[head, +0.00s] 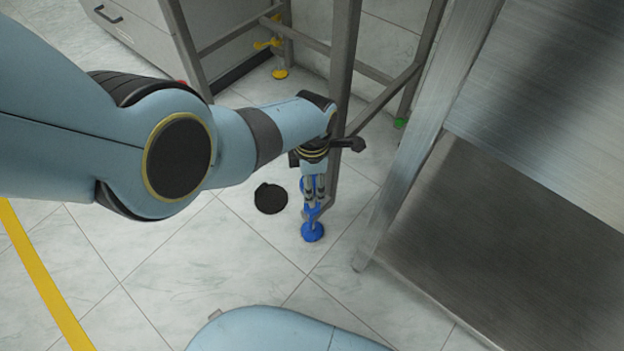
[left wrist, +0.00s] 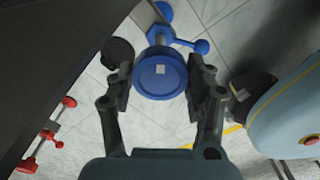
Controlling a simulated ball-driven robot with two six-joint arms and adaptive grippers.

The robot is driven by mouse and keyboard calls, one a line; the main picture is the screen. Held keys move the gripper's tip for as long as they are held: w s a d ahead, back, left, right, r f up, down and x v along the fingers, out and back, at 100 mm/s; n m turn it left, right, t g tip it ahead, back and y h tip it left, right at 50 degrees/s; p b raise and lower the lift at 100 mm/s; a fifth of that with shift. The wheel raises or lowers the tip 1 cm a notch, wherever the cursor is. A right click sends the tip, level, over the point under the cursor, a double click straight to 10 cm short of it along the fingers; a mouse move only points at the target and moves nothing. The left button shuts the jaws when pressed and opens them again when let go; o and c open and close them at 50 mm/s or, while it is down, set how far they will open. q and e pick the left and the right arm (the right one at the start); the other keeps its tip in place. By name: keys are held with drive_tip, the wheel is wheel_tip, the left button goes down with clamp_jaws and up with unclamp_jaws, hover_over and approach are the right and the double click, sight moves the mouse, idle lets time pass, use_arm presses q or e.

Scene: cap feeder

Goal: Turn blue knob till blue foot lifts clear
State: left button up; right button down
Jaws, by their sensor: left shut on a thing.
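The blue foot (head: 312,233) is at the floor below the frame leg, low centre in the head view. I cannot tell whether it touches the tiles. My left gripper (head: 313,196) points down above it, its fingers close around the blue knob. In the left wrist view the round blue knob (left wrist: 160,75), with a pale square on its face, sits between the fingertips of my left gripper (left wrist: 160,86). A blue bar with a ball end (left wrist: 200,46) sticks out beyond it. In the head view the fingers partly hide the knob. My right gripper is out of view.
A black disc (head: 270,198) lies on the floor left of the blue foot. Grey metal legs (head: 344,60) rise beside my wrist. A steel cabinet (head: 540,240) stands at right. Yellow (head: 280,74) and green (head: 400,122) feet are farther back. Tiles in front are clear.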

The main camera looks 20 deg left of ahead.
use_arm(q)
drive_tip(key=shift+s+f+n, duration=0.15)
drive_tip(key=shift+n, duration=0.65)
drive_tip(key=o, duration=0.9)
drive_tip(key=shift+w+r, duration=0.2)
drive_tip(key=shift+r, duration=0.15)
drive_tip(key=shift+s+r, duration=0.1)
drive_tip(key=shift+r, duration=3.35)
